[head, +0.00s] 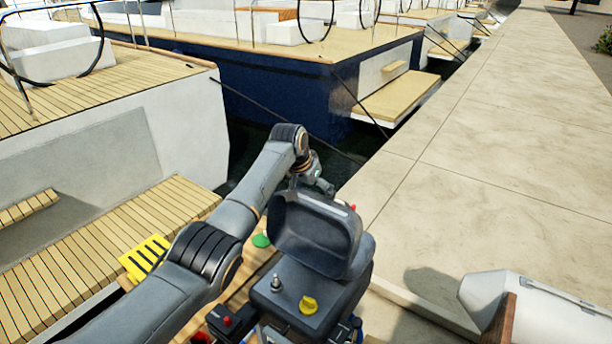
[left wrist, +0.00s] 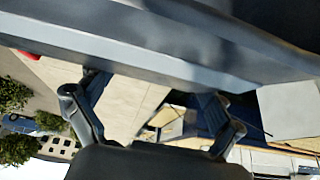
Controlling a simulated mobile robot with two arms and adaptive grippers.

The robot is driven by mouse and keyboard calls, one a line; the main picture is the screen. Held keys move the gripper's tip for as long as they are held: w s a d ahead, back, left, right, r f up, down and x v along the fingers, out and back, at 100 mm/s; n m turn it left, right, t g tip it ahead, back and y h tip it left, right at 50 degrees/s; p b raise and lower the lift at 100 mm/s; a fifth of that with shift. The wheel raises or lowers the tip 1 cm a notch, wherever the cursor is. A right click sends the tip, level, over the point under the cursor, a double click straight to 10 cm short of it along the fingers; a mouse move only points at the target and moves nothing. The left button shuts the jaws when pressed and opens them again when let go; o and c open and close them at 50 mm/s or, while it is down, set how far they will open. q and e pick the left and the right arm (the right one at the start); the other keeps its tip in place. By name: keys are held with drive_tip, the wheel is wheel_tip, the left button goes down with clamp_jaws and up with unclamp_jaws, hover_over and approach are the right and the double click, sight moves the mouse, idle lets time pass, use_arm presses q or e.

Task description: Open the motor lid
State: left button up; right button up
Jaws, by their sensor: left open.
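The motor lid (head: 312,228) is a dark grey hood in the middle of the head view. It stands tilted up over the motor body (head: 275,300), with its hollow inner side towards me. My left gripper (head: 318,183) is just behind the lid's upper edge, partly hidden by it. In the left wrist view, the left gripper (left wrist: 152,92) has its fingers wide apart with nothing between them. A broad grey surface (left wrist: 150,50), probably the lid, crosses that view close to the fingertips; I cannot tell whether they touch. My right gripper is out of view.
A yellow cap (head: 309,305) and a small lever (head: 276,283) sit on the motor body. A yellow slotted piece (head: 145,257) and a green piece (head: 262,240) lie to its left. The stone quay (head: 490,150) and a grey inflatable tube (head: 545,312) are at right; moored boats fill the left.

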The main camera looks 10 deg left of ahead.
use_arm(q)
drive_tip(key=v, duration=0.9)
drive_tip(key=shift+s+r, duration=0.25)
drive_tip(key=shift+r, duration=0.05)
